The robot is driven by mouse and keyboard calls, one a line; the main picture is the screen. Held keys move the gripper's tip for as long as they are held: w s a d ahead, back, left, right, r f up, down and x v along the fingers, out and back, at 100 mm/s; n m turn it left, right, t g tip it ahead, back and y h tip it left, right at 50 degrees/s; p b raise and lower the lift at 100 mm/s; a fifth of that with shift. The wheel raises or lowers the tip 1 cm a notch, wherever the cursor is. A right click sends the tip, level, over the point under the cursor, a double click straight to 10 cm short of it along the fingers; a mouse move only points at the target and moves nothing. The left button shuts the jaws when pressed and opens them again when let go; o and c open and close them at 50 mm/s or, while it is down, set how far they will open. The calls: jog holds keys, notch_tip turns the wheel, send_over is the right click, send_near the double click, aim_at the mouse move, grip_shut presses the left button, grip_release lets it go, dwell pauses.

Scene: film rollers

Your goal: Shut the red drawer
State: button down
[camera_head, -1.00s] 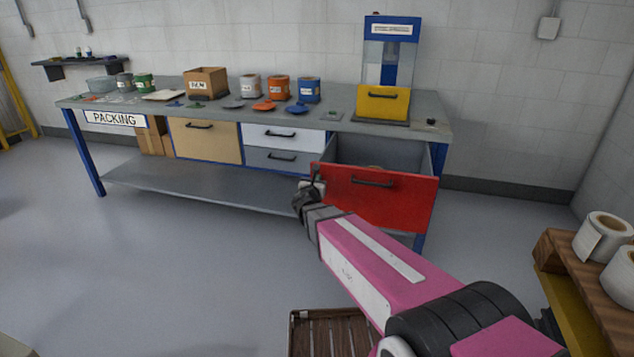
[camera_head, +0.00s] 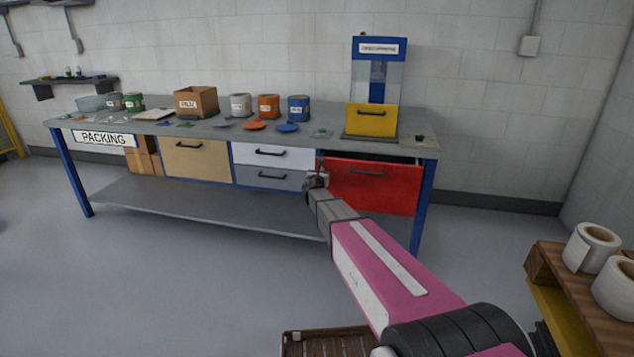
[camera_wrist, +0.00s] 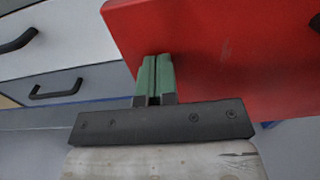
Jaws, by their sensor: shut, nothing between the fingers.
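The red drawer (camera_head: 369,186) is at the right end of the packing bench in the head view. Only a narrow dark gap shows above its front, so it stands slightly out. Its dark handle (camera_head: 367,172) is free. My gripper (camera_head: 316,178) is at the left edge of the red front. In the wrist view, the green fingertips of my gripper (camera_wrist: 155,76) are together with nothing between them. They are at the lower left part of the red drawer front (camera_wrist: 220,55), apparently against it.
A white drawer (camera_head: 271,154) and a grey drawer (camera_head: 285,183) are just left of the red one. A yellow-fronted dispenser (camera_head: 371,121) stands on the bench above. White rolls (camera_head: 591,247) sit on a wooden stand at right. The floor before the bench is mostly clear.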

jog(key=x, duration=1.1)
jog(key=shift+w, duration=0.25)
jog(key=v, duration=1.5)
jog(key=s+d+f+m+g+h, duration=0.1)
jog(key=s+d+f+m+g, duration=0.35)
jog(key=s+d+m, duration=0.45)
jog(key=s+d+f+m+g+h, duration=0.25)
jog(key=s+d+m+g, duration=0.3)
jog(key=s+m, duration=0.65)
jog(key=s+a+f+m+g+y, duration=0.2)
jog(key=s+m+y, duration=0.1)
jog(key=s, duration=0.4)
jog(key=s+a+f+m+g+y, duration=0.1)
jog(key=s+m+g+y, duration=0.1)
jog(key=s, duration=0.6)
jog(key=s+a+f+m+g+y, duration=0.2)
jog(key=s+m+g+y, duration=0.1)
jog(key=s+m, duration=0.3)
jog(key=shift+s+a+f+y, duration=0.3)
jog(key=shift+s+a+y, duration=0.1)
jog(key=shift+s+y, duration=0.2)
